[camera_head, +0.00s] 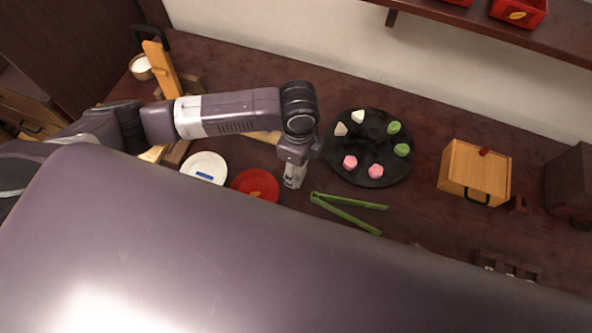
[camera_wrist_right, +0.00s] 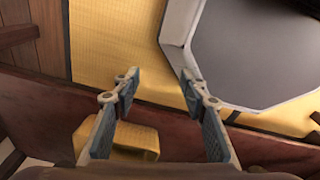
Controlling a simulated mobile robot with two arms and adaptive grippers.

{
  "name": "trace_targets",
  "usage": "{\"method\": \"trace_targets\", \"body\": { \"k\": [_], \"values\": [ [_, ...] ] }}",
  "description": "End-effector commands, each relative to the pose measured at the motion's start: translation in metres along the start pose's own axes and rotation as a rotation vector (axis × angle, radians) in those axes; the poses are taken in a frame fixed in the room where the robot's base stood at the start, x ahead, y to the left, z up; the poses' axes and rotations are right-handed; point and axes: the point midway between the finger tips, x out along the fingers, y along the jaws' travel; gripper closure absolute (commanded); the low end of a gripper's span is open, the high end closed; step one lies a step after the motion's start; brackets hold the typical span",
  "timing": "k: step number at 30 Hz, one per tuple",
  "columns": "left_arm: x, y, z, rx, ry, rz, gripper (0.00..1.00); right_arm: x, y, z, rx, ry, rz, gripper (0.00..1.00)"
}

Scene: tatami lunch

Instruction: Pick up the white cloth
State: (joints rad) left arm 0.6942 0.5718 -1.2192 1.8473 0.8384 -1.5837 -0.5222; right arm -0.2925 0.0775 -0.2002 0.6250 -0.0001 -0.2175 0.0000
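I cannot make out a white cloth for certain in either view. A round white plate (camera_head: 205,168) with a small blue piece on it lies left of the red plate (camera_head: 255,184) in the head view. My left gripper (camera_head: 293,183) points down just right of the red plate; it is too small to tell whether it is open or shut. My right gripper (camera_wrist_right: 158,82) is open in the right wrist view, with nothing between its fingers. It does not show in the head view.
A black round tray (camera_head: 345,173) holds several coloured sweets. Green tongs (camera_head: 345,203) lie before it. A wooden box (camera_head: 475,172) stands right. The right wrist view shows a yellow block (camera_wrist_right: 130,139), a dark red wooden edge (camera_wrist_right: 40,100) and a grey panel (camera_wrist_right: 250,50).

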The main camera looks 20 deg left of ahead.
Motion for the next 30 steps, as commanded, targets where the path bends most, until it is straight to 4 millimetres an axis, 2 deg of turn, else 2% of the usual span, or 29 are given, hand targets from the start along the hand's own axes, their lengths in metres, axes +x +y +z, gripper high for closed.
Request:
{"method": "trace_targets", "body": {
  "k": [1, 8, 15, 20, 26, 30],
  "values": [
    [0.0, 0.0, 0.0, 0.0, 0.0, 0.0, 0.58, 0.0, 0.0, 0.002, 0.0, -0.003, 0.0, 0.6],
    [0.0, 0.0, 0.0, 0.0, 0.0, 0.0, 0.83, 0.0, -0.001, 0.011, -0.001, -0.016, -0.001, 0.6],
    [-0.001, 0.0, 0.0, 0.0, 0.0, -0.001, 0.84, -0.001, 0.001, 0.013, -0.002, -0.02, 0.001, 0.6],
    [-0.009, -0.001, 0.0, 0.0, 0.0, -0.002, 0.84, 0.0, 0.002, 0.013, -0.002, -0.02, 0.002, 0.6],
    [-0.039, -0.002, -0.001, 0.001, 0.002, -0.006, 0.84, 0.001, 0.002, 0.013, -0.002, -0.019, 0.002, 0.6],
    [-0.076, -0.002, -0.001, 0.002, 0.003, -0.008, 0.84, 0.002, 0.002, 0.013, -0.001, -0.018, 0.002, 0.6]
  ]
}}
